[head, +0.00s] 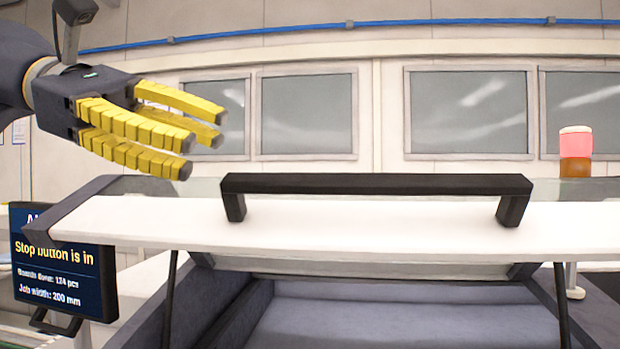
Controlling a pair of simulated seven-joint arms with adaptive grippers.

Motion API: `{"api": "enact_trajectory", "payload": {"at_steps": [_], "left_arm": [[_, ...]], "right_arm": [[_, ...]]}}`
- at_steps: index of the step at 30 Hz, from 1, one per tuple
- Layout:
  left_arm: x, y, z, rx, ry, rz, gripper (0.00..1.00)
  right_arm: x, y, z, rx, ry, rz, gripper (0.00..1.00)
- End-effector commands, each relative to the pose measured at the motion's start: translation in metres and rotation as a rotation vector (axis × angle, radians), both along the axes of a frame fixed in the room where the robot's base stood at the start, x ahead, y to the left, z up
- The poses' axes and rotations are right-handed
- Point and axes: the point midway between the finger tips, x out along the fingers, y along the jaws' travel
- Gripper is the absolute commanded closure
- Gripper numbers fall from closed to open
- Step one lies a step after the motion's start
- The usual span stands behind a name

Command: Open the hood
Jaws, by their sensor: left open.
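The hood (400,232) is a white-edged lid with a glassy top, standing raised above a grey bin-like interior. Dark struts run down from its underside on both sides. A black bar handle (376,184) is fixed along its front edge. My left gripper (200,130) has yellow segmented fingers and is at the upper left, above and to the left of the handle. Its fingers are spread, empty and apart from the hood. My right gripper is not in view.
A dark screen (62,262) reading "Stop button is in" stands left of the hood. A red and amber signal lamp (575,152) stands at the right. Under the hood, the grey interior (370,322) looks empty where visible. A wall with windows is behind.

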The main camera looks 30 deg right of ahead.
Motion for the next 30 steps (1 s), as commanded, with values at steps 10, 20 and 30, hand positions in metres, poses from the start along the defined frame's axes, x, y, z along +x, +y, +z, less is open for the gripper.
{"api": "enact_trajectory", "payload": {"at_steps": [10,20,30], "left_arm": [[-0.025,-0.056,-0.022,-0.001,0.000,-0.005,0.55],[-0.041,-0.095,-0.037,-0.003,0.001,-0.002,0.55],[-0.047,-0.110,-0.043,-0.002,0.000,0.000,0.55]], "right_arm": [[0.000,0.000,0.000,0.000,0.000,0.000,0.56],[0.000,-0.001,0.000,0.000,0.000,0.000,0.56],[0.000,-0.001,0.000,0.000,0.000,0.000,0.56]]}}
